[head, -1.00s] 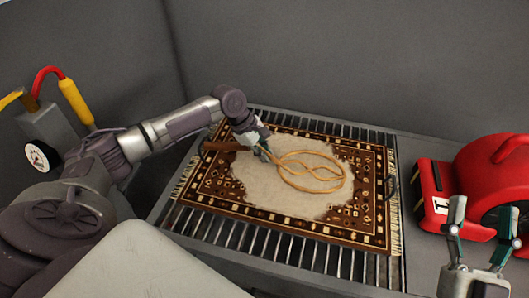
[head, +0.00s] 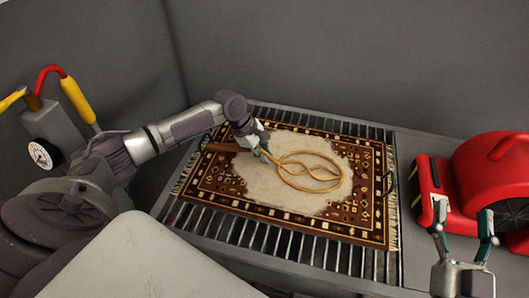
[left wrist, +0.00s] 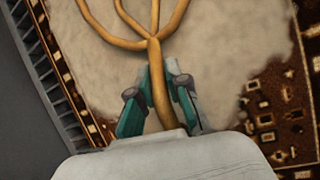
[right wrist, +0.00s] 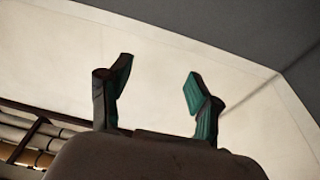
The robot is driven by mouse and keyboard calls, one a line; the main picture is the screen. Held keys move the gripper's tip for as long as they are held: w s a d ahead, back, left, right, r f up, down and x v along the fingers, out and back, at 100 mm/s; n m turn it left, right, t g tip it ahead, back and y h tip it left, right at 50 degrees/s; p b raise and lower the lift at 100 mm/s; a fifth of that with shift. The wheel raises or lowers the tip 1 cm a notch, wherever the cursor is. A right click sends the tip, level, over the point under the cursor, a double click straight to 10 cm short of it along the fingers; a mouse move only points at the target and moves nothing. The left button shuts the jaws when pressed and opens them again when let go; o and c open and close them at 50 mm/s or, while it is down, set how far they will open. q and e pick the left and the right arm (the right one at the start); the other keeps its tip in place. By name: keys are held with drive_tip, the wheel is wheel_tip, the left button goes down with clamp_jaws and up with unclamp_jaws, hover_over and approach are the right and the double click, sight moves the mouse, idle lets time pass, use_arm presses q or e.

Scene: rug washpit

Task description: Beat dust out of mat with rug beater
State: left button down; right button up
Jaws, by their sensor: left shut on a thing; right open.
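The mat (head: 222,205) is a brown patterned rug with cream fringes, lying flat on a slatted metal grate. A large pale dusty patch covers its middle. The rug beater (head: 309,155) has a looped tan cane head over the dusty patch and a brown handle pointing left. My left gripper (head: 259,148) is shut on the beater's shaft; the shaft (left wrist: 158,85) runs between its fingers in the left wrist view. I cannot tell whether the head touches the mat. My right gripper (head: 464,235) is open and empty, in front of the red blower; it also shows in the right wrist view (right wrist: 155,90).
A red blower (head: 490,175) stands on the grey ledge at the right. A grey post with a gauge (head: 41,154) and red and yellow hoses is at the far left. Grey walls (head: 300,55) enclose the back and left. Grate slats (head: 290,245) show along the front.

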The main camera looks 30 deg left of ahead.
use_arm(q)
drive_tip(key=shift+r+p, duration=0.55)
drive_tip(key=shift+p, duration=0.1)
drive_tip(key=shift+r+p, duration=0.4)
drive_tip(key=shift+p, duration=0.3)
use_arm(e)
wheel_tip(320, 180, down, 11)
drive_tip(key=s+d+g+h, duration=0.2)
drive_tip(key=g, duration=0.5)
use_arm(q)
drive_tip(key=shift+r+p, duration=0.75)
drive_tip(key=shift+p, duration=0.45)
use_arm(e)
drive_tip(key=s+d+f+g+h, duration=0.2)
drive_tip(key=s+d+f+g, duration=0.1)
drive_tip(key=s+f+g, duration=0.4)
drive_tip(key=shift+s+d+m, duration=0.3)
drive_tip(key=shift+s, duration=0.55)
drive_tip(key=shift+f, duration=0.1)
